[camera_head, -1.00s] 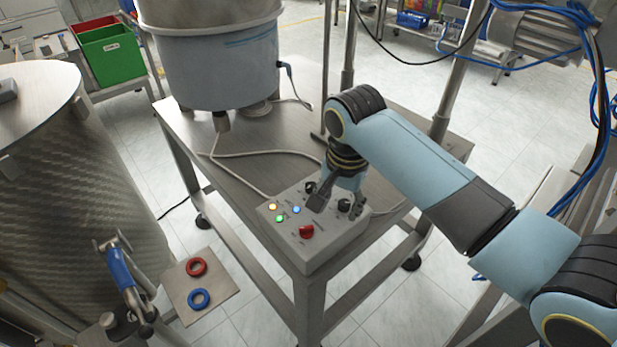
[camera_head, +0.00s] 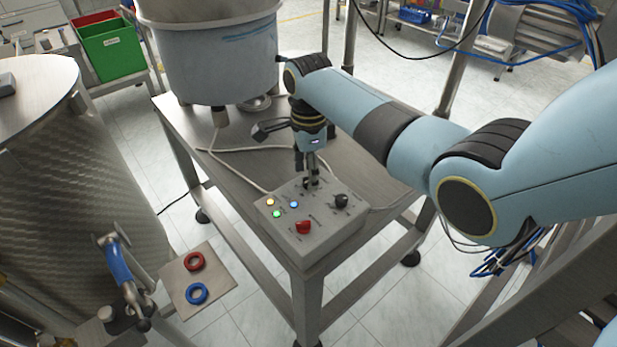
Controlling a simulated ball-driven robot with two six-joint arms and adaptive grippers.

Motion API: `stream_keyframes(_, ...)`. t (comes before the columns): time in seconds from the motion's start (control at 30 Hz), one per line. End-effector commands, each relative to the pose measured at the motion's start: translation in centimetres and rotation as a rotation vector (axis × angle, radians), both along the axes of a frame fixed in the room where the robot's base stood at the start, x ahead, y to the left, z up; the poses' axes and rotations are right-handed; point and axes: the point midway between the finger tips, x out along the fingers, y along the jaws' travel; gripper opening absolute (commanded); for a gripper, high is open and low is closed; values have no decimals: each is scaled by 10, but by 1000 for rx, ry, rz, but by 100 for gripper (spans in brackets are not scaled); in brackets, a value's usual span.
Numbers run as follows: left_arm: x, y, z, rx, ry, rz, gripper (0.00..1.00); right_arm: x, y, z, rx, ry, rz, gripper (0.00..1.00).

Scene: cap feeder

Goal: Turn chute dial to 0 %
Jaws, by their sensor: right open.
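A grey control box (camera_head: 325,238) stands at the front corner of the steel table. On its top are a black dial (camera_head: 341,201) at the right, a second black dial (camera_head: 311,183) at the back and a red knob (camera_head: 303,227) at the front. The labels are too small to read, so I cannot tell which black dial is the chute dial or its setting. My right gripper (camera_head: 307,176) points down, open, at the back dial and partly hides it. I cannot tell whether it touches. My left gripper is not in view.
The steel table (camera_head: 245,165) carries a large blue-grey feeder bowl (camera_head: 220,65) at the back and a pale cable (camera_head: 240,180). A metal drum (camera_head: 70,190) stands left. A small plate (camera_head: 212,265) holds a red ring (camera_head: 194,261) and a blue ring (camera_head: 197,293).

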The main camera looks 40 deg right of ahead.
Motion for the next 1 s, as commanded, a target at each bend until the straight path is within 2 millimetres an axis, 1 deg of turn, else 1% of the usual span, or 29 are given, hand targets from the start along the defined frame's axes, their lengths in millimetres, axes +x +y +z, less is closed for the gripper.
stream_keyframes(0.03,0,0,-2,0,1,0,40,0,0,-7,0,1,0,48)
stream_keyframes(0.07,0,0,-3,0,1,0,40,0,0,-10,0,1,0,48)
stream_keyframes(0.2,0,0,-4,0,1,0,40,0,0,-17,0,0,0,48)
stream_keyframes(0.47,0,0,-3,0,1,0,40,0,0,-18,1,-1,1,48)
stream_keyframes(0.83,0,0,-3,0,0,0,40,0,0,-18,0,-1,1,0)
stream_keyframes(1.0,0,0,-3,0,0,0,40,0,0,-18,0,-1,3,0)
